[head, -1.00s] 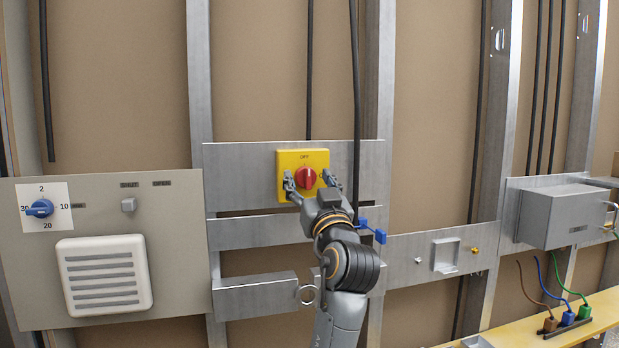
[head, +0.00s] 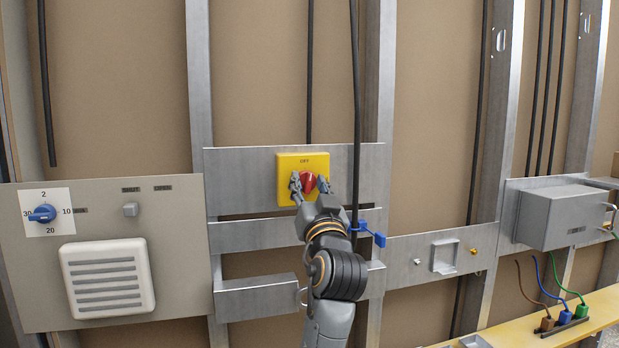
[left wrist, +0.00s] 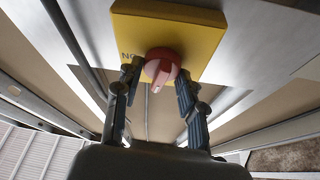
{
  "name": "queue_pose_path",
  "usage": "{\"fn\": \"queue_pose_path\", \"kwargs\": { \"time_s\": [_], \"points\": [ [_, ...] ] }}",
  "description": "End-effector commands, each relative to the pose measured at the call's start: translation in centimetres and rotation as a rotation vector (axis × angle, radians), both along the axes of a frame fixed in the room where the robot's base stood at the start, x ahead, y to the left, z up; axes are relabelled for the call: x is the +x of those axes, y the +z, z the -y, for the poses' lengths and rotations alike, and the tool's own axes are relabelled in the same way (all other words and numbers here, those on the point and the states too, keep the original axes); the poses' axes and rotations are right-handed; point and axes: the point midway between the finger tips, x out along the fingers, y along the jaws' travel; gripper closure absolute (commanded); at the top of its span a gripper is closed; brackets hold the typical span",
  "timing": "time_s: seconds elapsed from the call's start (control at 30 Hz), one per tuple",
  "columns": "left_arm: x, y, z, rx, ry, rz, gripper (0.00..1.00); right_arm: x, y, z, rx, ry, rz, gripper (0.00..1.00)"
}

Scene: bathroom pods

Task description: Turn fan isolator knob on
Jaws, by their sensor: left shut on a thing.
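The fingers are closed in on the knob. Part of the knob's lower side is hidden by the gripper in the head view. My right gripper is not in view.
A blue lever valve (head: 371,233) sits just right of my wrist. To the left is a grey panel with a blue dial (head: 43,213) and white vent (head: 107,278). A grey box (head: 566,216) is at the right. A dark cable (head: 355,100) hangs close right of the isolator.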

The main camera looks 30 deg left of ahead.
Motion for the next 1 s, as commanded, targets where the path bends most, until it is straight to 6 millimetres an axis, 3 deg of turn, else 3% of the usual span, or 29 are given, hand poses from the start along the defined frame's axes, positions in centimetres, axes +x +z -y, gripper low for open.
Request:
{"fn": "queue_pose_path", "kwargs": {
  "time_s": [0.03,0.37,1.0],
  "points": [
    [0.0,0.5,-0.1,0.025,0.000,-0.033,0.92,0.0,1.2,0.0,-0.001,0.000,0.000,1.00],
    [-0.1,0.9,-0.1,0.230,0.000,-0.271,0.92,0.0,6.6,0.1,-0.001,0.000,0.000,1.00],
    [-0.1,1.0,-0.1,0.627,0.000,-0.732,0.92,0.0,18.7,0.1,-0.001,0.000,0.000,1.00]
  ]
}}
